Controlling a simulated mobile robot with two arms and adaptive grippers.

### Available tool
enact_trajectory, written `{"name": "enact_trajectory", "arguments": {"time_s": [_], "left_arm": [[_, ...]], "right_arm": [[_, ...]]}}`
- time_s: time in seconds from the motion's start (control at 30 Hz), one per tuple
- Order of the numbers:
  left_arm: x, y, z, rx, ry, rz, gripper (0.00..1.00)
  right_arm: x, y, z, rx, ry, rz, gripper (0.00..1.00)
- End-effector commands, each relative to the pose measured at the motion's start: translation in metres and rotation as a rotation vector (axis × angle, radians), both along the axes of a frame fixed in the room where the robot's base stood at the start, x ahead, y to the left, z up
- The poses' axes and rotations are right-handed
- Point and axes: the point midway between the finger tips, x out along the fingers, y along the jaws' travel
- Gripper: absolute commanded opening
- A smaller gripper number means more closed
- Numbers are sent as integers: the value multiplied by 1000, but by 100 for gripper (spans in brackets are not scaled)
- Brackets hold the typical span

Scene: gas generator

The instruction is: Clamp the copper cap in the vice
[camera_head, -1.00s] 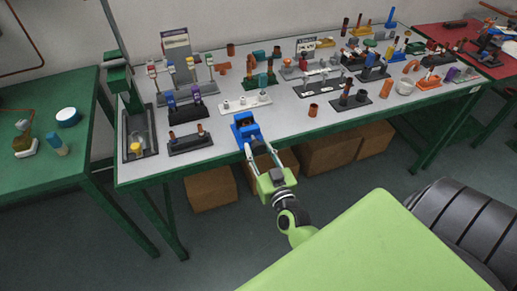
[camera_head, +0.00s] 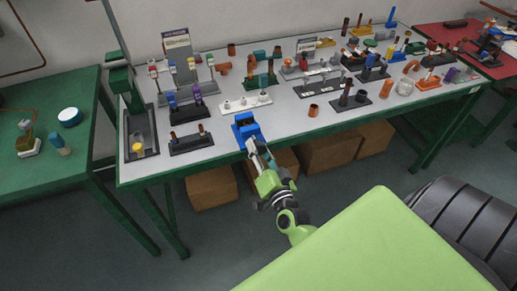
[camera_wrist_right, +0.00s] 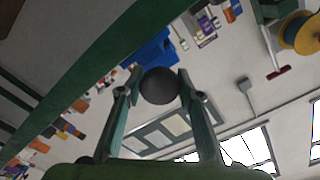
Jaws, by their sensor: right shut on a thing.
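The blue vice (camera_head: 246,126) sits at the front edge of the long grey-topped table. My right gripper (camera_head: 256,151) is in front of it, over the table edge. In the right wrist view, the right gripper (camera_wrist_right: 158,84) is shut on a dark round knob (camera_wrist_right: 159,88), with one fingertip on each side. The blue vice (camera_wrist_right: 150,52) shows right behind the knob, partly hidden by it. I cannot make out the copper cap in the vice; the jaws are too small to read. My left gripper is not in view.
A black rack (camera_head: 191,143) stands left of the vice, and a white rack (camera_head: 245,103) stands behind it. A copper fitting (camera_head: 313,110) stands to its right. Cardboard boxes (camera_head: 212,188) lie under the table. A green table (camera_head: 35,165) is at the left.

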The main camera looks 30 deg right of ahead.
Motion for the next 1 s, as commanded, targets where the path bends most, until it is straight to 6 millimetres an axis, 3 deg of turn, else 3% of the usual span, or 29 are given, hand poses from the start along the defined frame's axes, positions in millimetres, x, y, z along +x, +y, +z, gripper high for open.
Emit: {"name": "enact_trajectory", "arguments": {"time_s": [0.3,0.77,0.8,0.87,1.0], "left_arm": [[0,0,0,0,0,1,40],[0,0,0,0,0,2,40],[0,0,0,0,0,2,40],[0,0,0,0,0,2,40],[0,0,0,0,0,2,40]], "right_arm": [[0,0,0,103,-25,-1,12],[0,0,0,117,-29,-1,12],[0,0,0,117,-29,-1,36],[0,0,0,117,-29,-1,51],[0,0,0,116,-28,0,51]]}}
